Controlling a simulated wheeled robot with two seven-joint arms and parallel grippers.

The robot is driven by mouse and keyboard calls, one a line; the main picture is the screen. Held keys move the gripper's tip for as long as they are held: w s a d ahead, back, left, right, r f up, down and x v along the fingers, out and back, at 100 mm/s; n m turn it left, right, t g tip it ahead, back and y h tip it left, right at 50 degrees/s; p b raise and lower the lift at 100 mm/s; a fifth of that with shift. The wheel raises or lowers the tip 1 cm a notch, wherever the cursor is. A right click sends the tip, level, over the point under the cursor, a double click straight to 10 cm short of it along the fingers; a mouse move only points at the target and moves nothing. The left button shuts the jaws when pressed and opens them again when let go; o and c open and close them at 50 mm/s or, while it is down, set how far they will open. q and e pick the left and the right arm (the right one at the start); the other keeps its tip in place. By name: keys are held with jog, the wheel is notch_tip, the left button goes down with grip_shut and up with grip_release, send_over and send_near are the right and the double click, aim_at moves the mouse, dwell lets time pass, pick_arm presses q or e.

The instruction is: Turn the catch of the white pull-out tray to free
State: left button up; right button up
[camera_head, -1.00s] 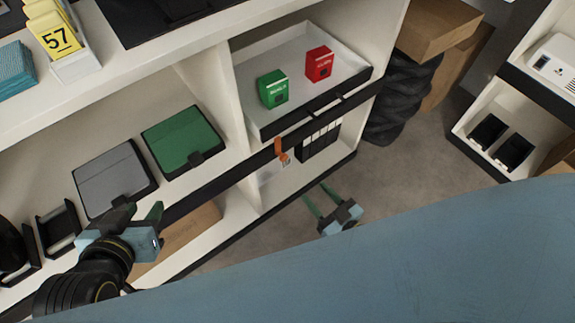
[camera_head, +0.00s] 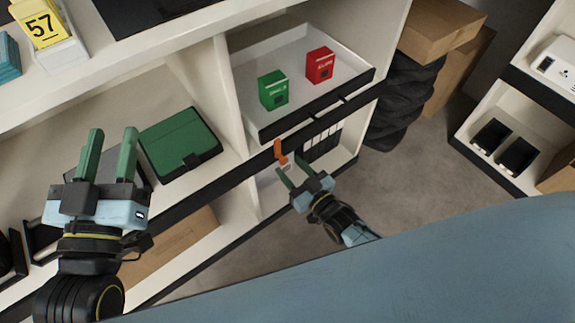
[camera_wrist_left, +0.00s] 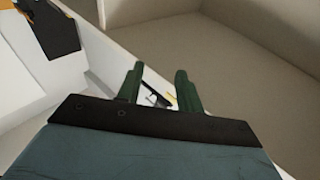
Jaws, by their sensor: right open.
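The white pull-out tray (camera_head: 297,53) sits in the upper bay of the shelf unit, with a black front edge. A green box (camera_head: 273,90) and a red box (camera_head: 320,65) stand in it. The orange catch (camera_head: 280,152) is on the shelf front below the tray's near corner. My right gripper (camera_head: 292,169) is open, its green fingers just below the catch; I cannot tell whether they touch it. My left gripper (camera_head: 113,142) is open and empty in front of the left shelf, partly hiding a grey case (camera_head: 78,155). Its open fingers show in the left wrist view (camera_wrist_left: 159,82).
A green case (camera_head: 180,142) lies on the left shelf. Black binders (camera_head: 322,143) stand in the bay below the tray. The floor (camera_head: 410,200) there is clear.

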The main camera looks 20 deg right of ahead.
aim_at(281, 152)
pick_arm(q)
jog(key=shift+s+d+r+t+h+b, duration=0.15)
jog(key=shift+s+r+t, duration=0.15)
jog(key=shift+r+t, duration=0.45)
jog(key=shift+s+r+t+h+b, duration=0.2)
jog(key=shift+r+t, duration=0.25)
jog(key=shift+r, duration=0.45)
pick_arm(e)
jog(key=shift+x, duration=1.2)
jog(key=shift+s, duration=0.1)
jog(key=c, duration=1)
